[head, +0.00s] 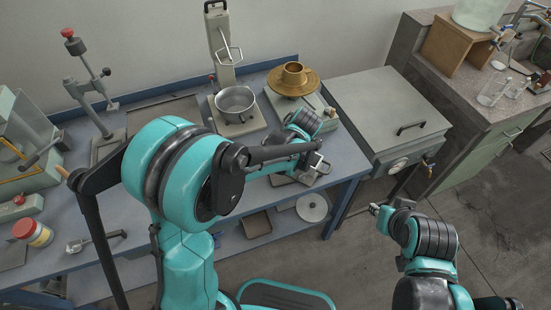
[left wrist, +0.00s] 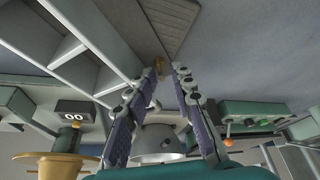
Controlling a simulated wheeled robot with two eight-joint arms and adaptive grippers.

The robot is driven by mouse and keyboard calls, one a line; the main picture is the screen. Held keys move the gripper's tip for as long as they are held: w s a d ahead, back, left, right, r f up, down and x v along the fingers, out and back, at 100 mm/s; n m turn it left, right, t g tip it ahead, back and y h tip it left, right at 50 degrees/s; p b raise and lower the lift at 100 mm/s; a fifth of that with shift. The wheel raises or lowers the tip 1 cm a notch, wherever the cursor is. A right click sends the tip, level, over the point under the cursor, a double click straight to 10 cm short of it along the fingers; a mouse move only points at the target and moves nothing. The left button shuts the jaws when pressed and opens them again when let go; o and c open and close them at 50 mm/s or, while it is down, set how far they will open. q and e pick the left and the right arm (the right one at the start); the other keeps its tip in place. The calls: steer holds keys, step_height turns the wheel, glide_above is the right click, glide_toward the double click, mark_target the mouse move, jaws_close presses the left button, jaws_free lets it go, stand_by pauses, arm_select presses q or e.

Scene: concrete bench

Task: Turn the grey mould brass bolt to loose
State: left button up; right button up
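A small brass piece (left wrist: 158,66), likely the bolt, shows between the fingertips of my left gripper (left wrist: 166,72) in the left wrist view. The fingers stand apart, with the brass closest to the left-hand fingertip; I cannot tell if they touch. Large grey bars (left wrist: 92,42), perhaps the grey mould, fill the upper left there. In the head view my left gripper (head: 319,164) is over the bench's front right, above a grey block (head: 284,180), which it partly hides. The bolt cannot be made out there. My right gripper (head: 376,208) is off the bench; its opening is unclear.
A metal pot (head: 236,103) and a scale with a brass pan (head: 293,81) stand behind my left gripper. A grey lidded cabinet (head: 388,105) is to the right. A lever press (head: 88,75) and a red-capped jar (head: 33,232) are at left. Open floor (head: 490,210) lies front right.

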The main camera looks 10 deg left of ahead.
arm_select(q)
steer(key=v, duration=0.7)
steer(key=shift+s+f, duration=0.1)
steer(key=shift+s, duration=0.05)
